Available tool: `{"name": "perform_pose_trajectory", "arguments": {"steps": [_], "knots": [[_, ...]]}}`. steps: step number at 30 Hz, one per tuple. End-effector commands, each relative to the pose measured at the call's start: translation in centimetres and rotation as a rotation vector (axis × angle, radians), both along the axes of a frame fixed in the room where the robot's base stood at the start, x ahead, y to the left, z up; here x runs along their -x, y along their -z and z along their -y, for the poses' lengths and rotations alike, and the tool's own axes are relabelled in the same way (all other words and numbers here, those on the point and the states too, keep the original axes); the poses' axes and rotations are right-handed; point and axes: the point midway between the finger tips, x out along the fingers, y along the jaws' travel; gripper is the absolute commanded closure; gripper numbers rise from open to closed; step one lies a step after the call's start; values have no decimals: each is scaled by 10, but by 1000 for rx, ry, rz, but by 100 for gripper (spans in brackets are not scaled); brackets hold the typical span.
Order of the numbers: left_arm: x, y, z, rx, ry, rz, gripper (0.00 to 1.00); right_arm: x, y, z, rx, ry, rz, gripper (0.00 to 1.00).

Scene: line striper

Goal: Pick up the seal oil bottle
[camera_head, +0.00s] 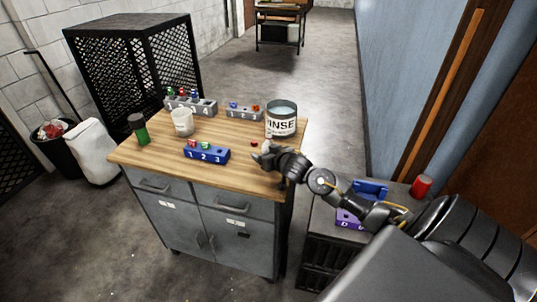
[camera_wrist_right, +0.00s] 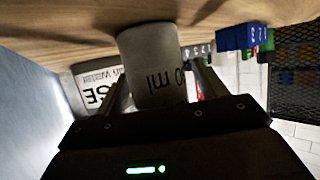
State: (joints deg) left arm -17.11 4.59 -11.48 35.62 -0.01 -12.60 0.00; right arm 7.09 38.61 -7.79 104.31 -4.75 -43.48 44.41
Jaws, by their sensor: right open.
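In the right wrist view a pale grey cylinder marked "0 ml" (camera_wrist_right: 152,62) stands on the wooden top between the fingers of my right gripper (camera_wrist_right: 160,92). The view is upside down, and no product name is readable on the cylinder. It is likely the seal oil bottle. In the head view my right gripper (camera_head: 262,157) is low over the right part of the worktop and hides most of what is between its fingers. The gripper is open, with the fingers on either side of the cylinder. My left gripper is not in view.
The can marked INSE (camera_head: 281,122) stands close behind my right gripper. A blue numbered block (camera_head: 206,154), white cup (camera_head: 182,122), dark-capped green bottle (camera_head: 139,130) and grey racks (camera_head: 192,106) share the worktop (camera_head: 165,159). A low cabinet holds a red can (camera_head: 421,186).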

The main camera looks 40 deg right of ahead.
Motion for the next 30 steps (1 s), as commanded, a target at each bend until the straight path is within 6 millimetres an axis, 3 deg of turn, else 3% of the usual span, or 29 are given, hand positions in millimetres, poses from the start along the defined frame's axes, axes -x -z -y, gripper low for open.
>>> {"name": "perform_pose_trajectory", "arguments": {"steps": [8,20,30], "knots": [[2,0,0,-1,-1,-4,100,-2,1,0,0,-1,1,32],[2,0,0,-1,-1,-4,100,-2,0,0,0,-1,2,82],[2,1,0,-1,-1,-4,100,-2,-5,0,0,-1,3,82]]}}
